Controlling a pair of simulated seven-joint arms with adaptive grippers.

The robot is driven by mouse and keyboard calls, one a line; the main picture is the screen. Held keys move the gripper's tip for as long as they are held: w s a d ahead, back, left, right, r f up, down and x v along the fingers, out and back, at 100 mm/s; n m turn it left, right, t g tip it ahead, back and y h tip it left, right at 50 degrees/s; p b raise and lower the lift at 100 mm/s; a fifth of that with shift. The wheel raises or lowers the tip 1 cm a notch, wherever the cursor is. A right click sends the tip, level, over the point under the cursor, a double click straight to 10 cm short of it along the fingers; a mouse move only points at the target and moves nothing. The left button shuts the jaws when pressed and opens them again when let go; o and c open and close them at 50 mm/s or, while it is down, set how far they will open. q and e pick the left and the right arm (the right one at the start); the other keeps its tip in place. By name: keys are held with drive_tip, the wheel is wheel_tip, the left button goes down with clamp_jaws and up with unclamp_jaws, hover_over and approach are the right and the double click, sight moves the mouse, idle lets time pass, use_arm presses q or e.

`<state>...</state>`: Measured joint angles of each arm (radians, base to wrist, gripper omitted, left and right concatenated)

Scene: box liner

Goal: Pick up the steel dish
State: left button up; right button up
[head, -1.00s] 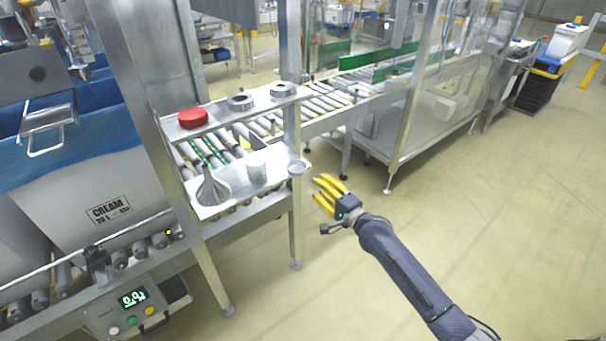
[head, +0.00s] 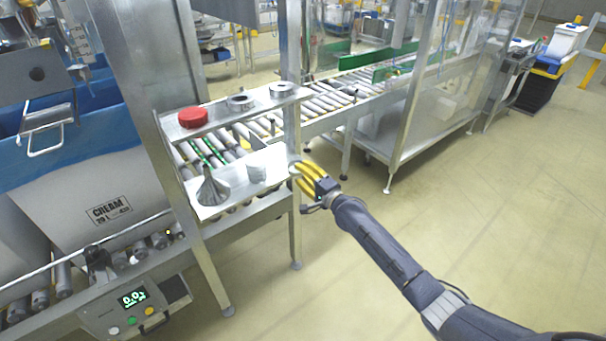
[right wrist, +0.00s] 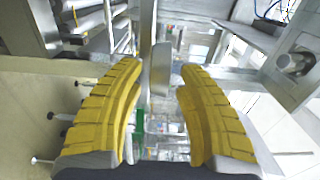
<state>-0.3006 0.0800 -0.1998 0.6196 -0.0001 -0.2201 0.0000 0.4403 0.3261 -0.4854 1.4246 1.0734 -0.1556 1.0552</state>
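In the right wrist view, a grey rounded piece that looks like the dish (right wrist: 161,70) stands between the two fingertips, with a gap on each side. The right gripper is open there. I cannot tell whether any finger touches the dish in the head view. My left gripper is not in view.
A steel funnel (head: 212,188) and a white cup-like stack (head: 257,166) stand on the lower shelf. A steel post rises beside the dish. The floor on the right is clear.

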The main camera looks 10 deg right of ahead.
drive_tip(key=shift+o, duration=0.3)
clamp_jaws()
idle(0.5)
drive_tip(key=shift+w+a+r, duration=0.1)
drive_tip(key=shift+r, duration=1.15)
drive_tip(key=s+d+r, duration=0.2)
drive_tip(key=s+d, duration=0.1)
drive_tip(key=s, duration=0.3)
drive_tip(key=s+d+r, duration=0.3)
drive_tip(key=s, duration=0.3)
drive_tip(key=shift+s+d, duration=0.25)
drive_tip(key=shift+s, duration=0.05)
